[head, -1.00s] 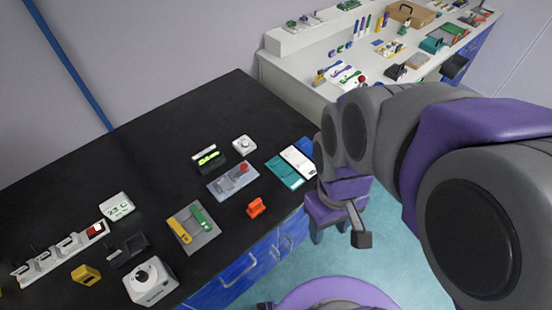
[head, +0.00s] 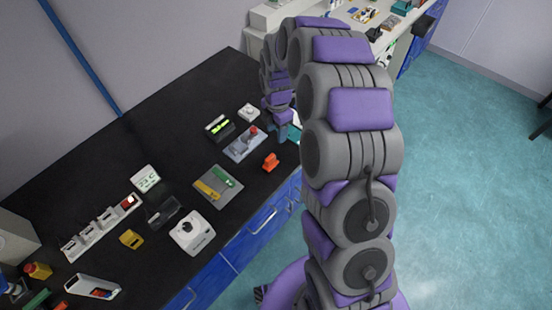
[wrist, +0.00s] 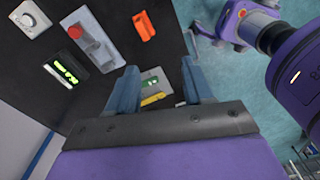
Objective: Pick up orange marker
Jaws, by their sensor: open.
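A small orange object (head: 270,162) sits on the black bench near its front edge. It also shows at the top of the wrist view (wrist: 145,25). It looks blocky, and I cannot tell whether it is the marker. An orange-red piece (head: 62,306) is cut off at the lower left edge of the head view, too little to identify. My gripper (wrist: 159,72) is open and empty, its blue fingers apart above the bench. In the head view my gripper (head: 284,133) is partly hidden by my arm, beyond the orange object.
A grey plate (head: 218,186) with yellow and green pieces shows between my fingers in the wrist view. A grey box with a red knob (head: 245,143) stands beside the orange object. A white tray (head: 93,287) with small coloured items lies lower left.

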